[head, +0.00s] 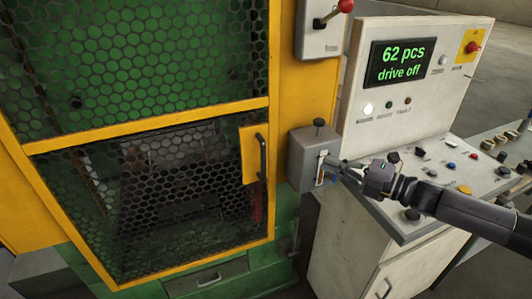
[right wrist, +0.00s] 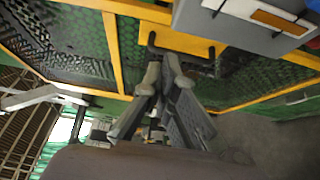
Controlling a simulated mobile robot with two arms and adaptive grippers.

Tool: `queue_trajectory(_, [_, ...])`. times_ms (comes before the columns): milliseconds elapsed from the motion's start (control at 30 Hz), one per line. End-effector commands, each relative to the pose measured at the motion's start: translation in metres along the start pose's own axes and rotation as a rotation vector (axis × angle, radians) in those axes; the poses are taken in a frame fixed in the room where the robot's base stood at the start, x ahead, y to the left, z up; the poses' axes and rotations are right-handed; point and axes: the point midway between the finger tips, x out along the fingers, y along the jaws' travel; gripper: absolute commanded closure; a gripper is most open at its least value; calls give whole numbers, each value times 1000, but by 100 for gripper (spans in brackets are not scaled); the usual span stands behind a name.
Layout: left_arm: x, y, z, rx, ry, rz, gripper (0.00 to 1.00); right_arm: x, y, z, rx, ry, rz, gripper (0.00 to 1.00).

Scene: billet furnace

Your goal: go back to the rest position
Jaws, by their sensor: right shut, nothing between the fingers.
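My right gripper (head: 338,166) reaches in from the right, in front of the control desk, with its fingertips close to a grey box (head: 306,160) on the machine's yellow post. The box has a slot in its front face and a dark knob on top. In the head view I cannot tell whether the fingertips touch the box. In the right wrist view my right gripper (right wrist: 163,72) is shut with nothing between its fingers, and the grey box (right wrist: 245,12) shows above them at the upper right. My left gripper is not in view.
A yellow mesh guard door (head: 150,200) with a dark handle (head: 262,157) is shut on the left. The control panel's screen (head: 400,63) reads "62 pcs drive off". A desk with buttons (head: 440,180) lies under my right arm. A red-knobbed lever box (head: 320,30) hangs above.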

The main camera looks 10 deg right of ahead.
Motion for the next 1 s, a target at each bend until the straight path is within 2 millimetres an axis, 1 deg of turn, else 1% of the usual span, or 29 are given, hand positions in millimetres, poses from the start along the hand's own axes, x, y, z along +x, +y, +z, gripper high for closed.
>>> queue_trajectory(33, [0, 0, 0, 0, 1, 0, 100, -7, -1, 0, 1, -1, -3, 100])
queue_trajectory(100, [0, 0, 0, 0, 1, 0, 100, -12, -1, 0, 1, -1, -1, 100])
queue_trajectory(233, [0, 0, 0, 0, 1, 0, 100, -17, 0, -1, 1, 1, 0, 100])
queue_trajectory(367, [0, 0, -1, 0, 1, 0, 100, -15, -3, -3, 9, 1, -2, 100])
queue_trajectory(433, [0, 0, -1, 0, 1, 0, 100, -6, -12, -11, 41, -4, -11, 100])
queue_trajectory(467, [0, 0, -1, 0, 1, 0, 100, -1, -18, -17, 65, -8, -20, 100])
queue_trajectory(567, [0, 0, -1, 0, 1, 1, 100, 24, -49, -47, 183, -38, -60, 100])
queue_trajectory(633, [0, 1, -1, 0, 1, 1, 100, 42, -73, -74, 296, -80, -98, 100])
queue_trajectory(733, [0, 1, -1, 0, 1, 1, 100, 58, -104, -111, 474, -168, -152, 100])
queue_trajectory(800, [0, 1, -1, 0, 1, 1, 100, 61, -122, -133, 598, -246, -189, 100])
queue_trajectory(867, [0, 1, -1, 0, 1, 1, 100, 58, -135, -149, 707, -323, -221, 100])
queue_trajectory(900, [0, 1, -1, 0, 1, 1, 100, 53, -144, -159, 782, -381, -241, 100])
queue_trajectory(967, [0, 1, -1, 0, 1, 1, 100, 42, -157, -171, 893, -476, -273, 100])
queue_trajectory(1000, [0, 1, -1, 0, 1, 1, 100, 32, -166, -179, 970, -546, -295, 100])
